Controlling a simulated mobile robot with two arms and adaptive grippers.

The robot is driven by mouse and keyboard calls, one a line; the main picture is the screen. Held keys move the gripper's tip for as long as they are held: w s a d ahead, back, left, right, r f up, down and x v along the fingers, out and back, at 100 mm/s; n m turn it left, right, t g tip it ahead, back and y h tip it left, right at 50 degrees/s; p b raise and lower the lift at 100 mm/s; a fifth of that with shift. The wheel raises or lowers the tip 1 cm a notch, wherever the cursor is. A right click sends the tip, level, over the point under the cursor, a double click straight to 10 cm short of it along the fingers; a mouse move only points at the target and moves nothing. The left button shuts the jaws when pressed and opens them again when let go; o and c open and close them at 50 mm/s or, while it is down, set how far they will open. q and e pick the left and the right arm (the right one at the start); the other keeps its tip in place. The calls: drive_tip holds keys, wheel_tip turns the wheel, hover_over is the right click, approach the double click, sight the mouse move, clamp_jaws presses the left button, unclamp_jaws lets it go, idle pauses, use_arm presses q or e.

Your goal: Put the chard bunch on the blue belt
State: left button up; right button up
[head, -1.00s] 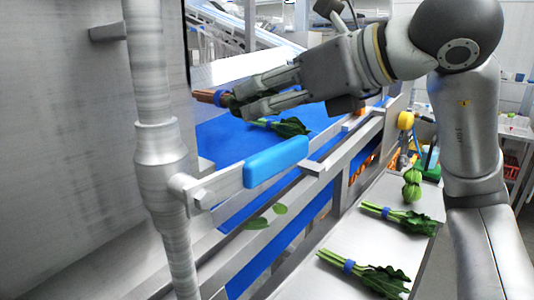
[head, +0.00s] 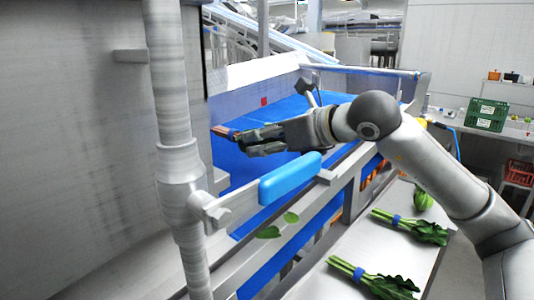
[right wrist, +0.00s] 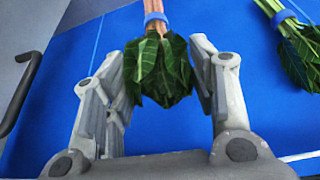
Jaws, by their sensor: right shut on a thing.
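My right gripper (head: 243,140) is shut on a chard bunch (right wrist: 162,70), over the blue belt (head: 282,108). In the right wrist view its dark leaves sit between the two fingers and its pink stems with a blue band point away. In the head view only the stem ends (head: 222,131) show past the fingers. The belt fills much of the right wrist view (right wrist: 70,85). I cannot tell whether the bunch touches it. A second banded bunch (right wrist: 298,45) lies on the belt to the right. My left gripper is not in view.
A blue-capped bar (head: 290,178) and metal rail stand in front of the belt. Two banded green bunches (head: 410,226) (head: 375,278) and a round green vegetable (head: 424,200) lie on the steel ledge. Loose leaves (head: 268,232) stick near the rail. A metal post (head: 180,170) stands left.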

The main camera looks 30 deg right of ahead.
drive_tip(key=f, duration=0.2)
drive_tip(key=f+p, duration=0.1)
drive_tip(key=shift+w+d+f, duration=0.1)
drive_tip(key=shift+w+d, duration=0.05)
drive_tip(key=shift+w, duration=0.1)
drive_tip(key=shift+f, duration=0.25)
drive_tip(key=shift+f+b, duration=0.65)
drive_tip(key=shift+b, duration=0.3)
drive_tip(key=o, duration=1)
drive_tip(key=shift+o, duration=0.2)
